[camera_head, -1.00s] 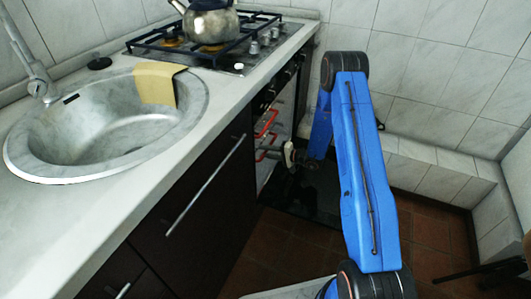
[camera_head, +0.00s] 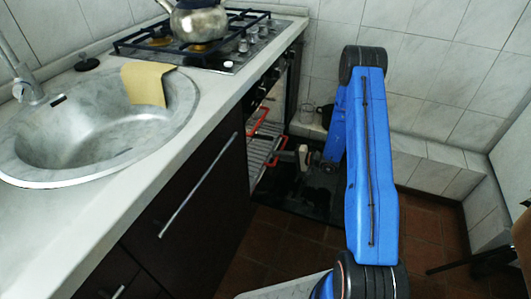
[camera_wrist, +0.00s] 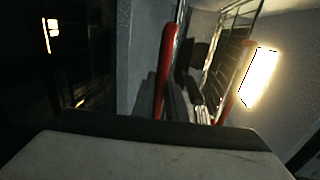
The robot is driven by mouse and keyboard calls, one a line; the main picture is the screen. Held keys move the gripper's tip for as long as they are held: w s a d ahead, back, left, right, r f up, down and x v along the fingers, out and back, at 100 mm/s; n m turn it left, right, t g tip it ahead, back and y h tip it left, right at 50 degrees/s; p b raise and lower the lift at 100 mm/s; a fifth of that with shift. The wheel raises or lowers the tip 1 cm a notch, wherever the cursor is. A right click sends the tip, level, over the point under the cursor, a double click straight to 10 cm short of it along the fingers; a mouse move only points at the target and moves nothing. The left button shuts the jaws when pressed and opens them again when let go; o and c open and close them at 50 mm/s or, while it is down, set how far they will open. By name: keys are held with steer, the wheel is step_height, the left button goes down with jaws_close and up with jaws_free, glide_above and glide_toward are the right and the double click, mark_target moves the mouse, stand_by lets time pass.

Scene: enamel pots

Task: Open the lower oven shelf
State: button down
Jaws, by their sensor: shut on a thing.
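The oven stands open under the hob, with its dark door (camera_head: 310,198) folded down. The lower oven shelf (camera_head: 283,143) is a wire rack with a red front bar, and it sticks out of the oven opening. Above it is the upper shelf (camera_head: 260,121), also with a red bar. My gripper (camera_head: 299,156) is at the front of the lower shelf, shut on its red bar. In the wrist view one red bar (camera_wrist: 167,72) runs close by the jaws and another (camera_wrist: 237,85) lies farther off. The exact contact is partly hidden.
The counter with the sink (camera_head: 95,125) and the dark cabinet front (camera_head: 185,215) are left of the oven. A kettle (camera_head: 198,22) stands on the hob. The tiled floor in front is clear.

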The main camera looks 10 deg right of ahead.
steer(key=f+v, duration=0.1)
steer(key=v, duration=0.4)
steer(key=f+v, duration=0.1)
steer(key=v, duration=0.5)
steer(key=f+v, duration=0.1)
steer(key=v, duration=0.5)
steer(key=shift+s+d+f, duration=0.3)
steer(key=shift+d, duration=0.15)
steer(key=c, duration=1.8)
jaws_free()
steer(key=shift+o, duration=0.2)
steer(key=shift+d, duration=0.1)
steer(key=v, duration=1.7)
steer(key=shift+s+d, duration=0.1)
